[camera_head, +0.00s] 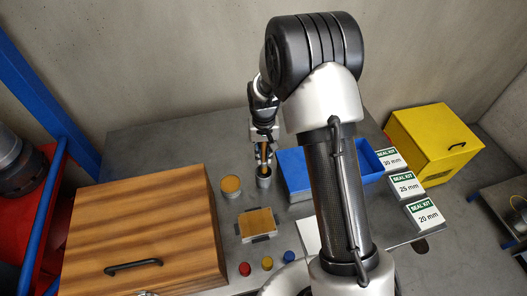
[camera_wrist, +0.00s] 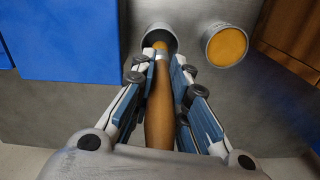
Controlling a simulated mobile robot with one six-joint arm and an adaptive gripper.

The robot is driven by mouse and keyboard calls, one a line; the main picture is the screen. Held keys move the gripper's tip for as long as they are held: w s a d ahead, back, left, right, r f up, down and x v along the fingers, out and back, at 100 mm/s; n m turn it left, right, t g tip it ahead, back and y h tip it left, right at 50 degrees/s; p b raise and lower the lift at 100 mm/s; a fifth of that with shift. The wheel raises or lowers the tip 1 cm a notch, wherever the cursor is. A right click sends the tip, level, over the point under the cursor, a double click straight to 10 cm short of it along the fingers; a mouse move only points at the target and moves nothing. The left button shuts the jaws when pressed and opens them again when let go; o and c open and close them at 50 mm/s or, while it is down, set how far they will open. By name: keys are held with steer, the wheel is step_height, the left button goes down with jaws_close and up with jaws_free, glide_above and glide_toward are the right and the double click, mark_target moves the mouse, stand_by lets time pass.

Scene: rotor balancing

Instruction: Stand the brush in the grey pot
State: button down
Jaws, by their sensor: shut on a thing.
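My gripper (camera_head: 264,146) is shut on the brush (camera_head: 263,157), which has a wooden, orange-brown handle, and holds it roughly upright. The wrist view shows the brush (camera_wrist: 158,112) running between the two fingers (camera_wrist: 160,72), with a pale metal band near its far end. The grey pot (camera_head: 264,181) is right below the gripper. In the wrist view the brush's far end overlaps the mouth of the grey pot (camera_wrist: 153,31). I cannot tell how deep the end is inside, or whether it touches the bottom.
A round tin with an orange top (camera_head: 231,184) stands left of the pot. A blue bin (camera_head: 294,175) is close on the right. A wooden cabinet (camera_head: 145,225) fills the left front. An orange-topped block (camera_head: 258,223) and coloured knobs (camera_head: 267,263) are in front.

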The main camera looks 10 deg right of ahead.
mark_target(264, 161)
steer(key=shift+f+b, duration=1.35)
steer(key=shift+f, duration=0.85)
steer(key=c, duration=1.5)
jaws_free()
steer(key=shift+r, duration=0.1)
step_height(264, 161, up, 12)
steer(key=shift+f, duration=0.1)
steer(key=shift+s, duration=0.1)
